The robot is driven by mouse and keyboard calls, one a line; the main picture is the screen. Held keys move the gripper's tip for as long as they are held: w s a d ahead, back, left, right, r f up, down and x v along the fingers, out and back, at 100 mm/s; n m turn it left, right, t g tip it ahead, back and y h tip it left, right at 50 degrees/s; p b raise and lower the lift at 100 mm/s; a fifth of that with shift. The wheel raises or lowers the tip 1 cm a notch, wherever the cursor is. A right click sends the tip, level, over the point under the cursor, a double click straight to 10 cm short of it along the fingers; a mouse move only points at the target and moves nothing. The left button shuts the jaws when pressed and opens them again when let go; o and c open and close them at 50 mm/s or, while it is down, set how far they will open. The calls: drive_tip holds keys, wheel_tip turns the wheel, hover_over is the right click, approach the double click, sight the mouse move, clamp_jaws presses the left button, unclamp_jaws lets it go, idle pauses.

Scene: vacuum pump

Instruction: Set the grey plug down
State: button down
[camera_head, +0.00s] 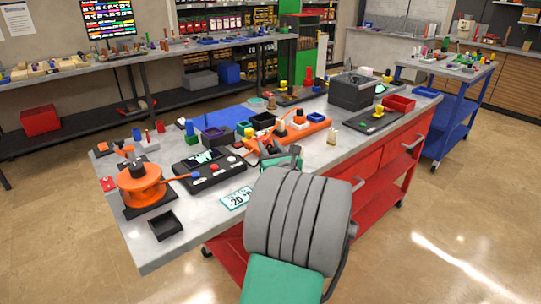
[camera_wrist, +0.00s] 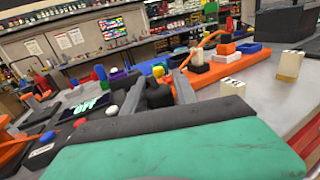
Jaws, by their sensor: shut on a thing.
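My gripper (camera_head: 284,157) is over the front part of the workbench in the head view, with my arm hiding much of what is below it. In the wrist view my gripper (camera_wrist: 164,88) shows two grey fingers closed on a dark grey piece, the grey plug (camera_wrist: 158,95). The plug is largely covered by the fingers and wrist. I cannot tell whether its underside touches the bench.
An orange pump (camera_head: 140,184), a black control box (camera_head: 208,168) and a small black tray (camera_head: 165,225) stand to the left. An orange strip (camera_head: 316,126) with blocks lies behind my gripper. A cream piece (camera_head: 333,136) stands right. Bare grey bench (camera_head: 205,219) shows at front left.

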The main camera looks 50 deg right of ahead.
wheel_tip(320, 180, down, 2)
drive_tip(key=shift+d+f, duration=0.1)
drive_tip(key=shift+f, duration=0.1)
drive_tip(key=shift+s, duration=0.1)
drive_tip(key=shift+f, duration=0.1)
drive_tip(key=c, duration=1)
unclamp_jaws()
drive_tip(key=shift+o, duration=0.2)
drive_tip(key=shift+s, duration=0.25)
drive_tip(key=v, duration=1.1)
drive_tip(key=shift+s+a, duration=0.15)
drive_tip(key=shift+a, duration=0.2)
